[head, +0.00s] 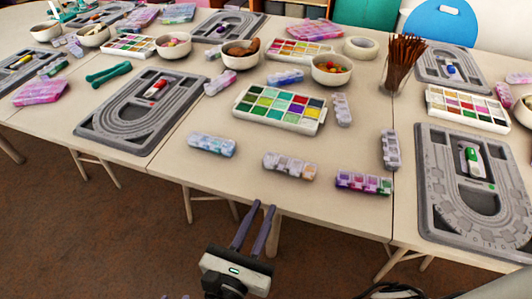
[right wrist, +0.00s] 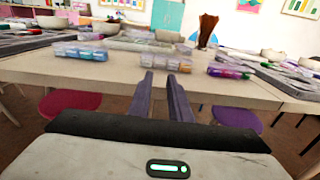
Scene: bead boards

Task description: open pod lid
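Several clear bead pods with coloured beads lie on the table. Near the front edge are a blue-white pod (head: 212,144), a beige-grey pod (head: 290,165) and a purple-red pod (head: 363,182). A grey pod (head: 390,149) stands lengthwise at their right. Their lids look shut, but are small to judge. My right gripper (head: 264,205) is open and empty, off the table's front edge, short of the beige-grey pod. In the right wrist view its fingers (right wrist: 160,76) point toward that pod (right wrist: 167,61). Of my left gripper only possible slivers show at the head view's bottom edge.
A white bead palette (head: 240,98) lies behind the pods. Grey bead boards lie at left (head: 91,127) and right (head: 429,215). Bowls and a jar of brown sticks (head: 402,62) stand farther back. The tabletop between front pods is clear.

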